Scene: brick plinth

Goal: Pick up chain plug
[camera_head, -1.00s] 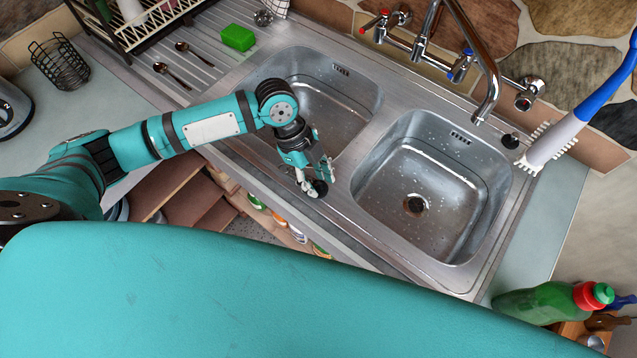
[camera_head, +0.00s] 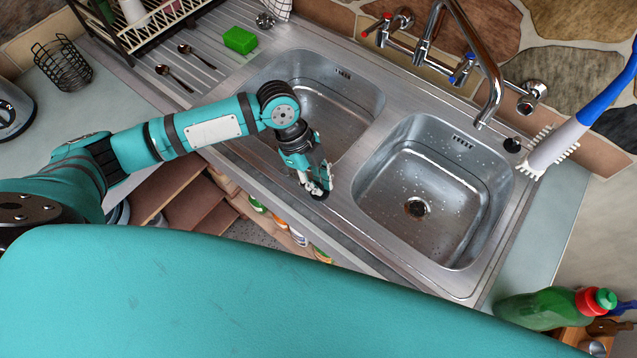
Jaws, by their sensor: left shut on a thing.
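My left gripper (camera_head: 318,187) reaches down to the front rim of the sink, near the divider between the two basins. I cannot tell whether the plug still touches the steel. My right gripper is not in view.
The right basin (camera_head: 390,215) is empty, with a dark drain. Taps (camera_head: 425,50) stand behind. A green sponge (camera_head: 240,40) and two spoons (camera_head: 175,78) lie on the drainer. A brush (camera_head: 570,130) and green bottle (camera_head: 545,308) are at the right.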

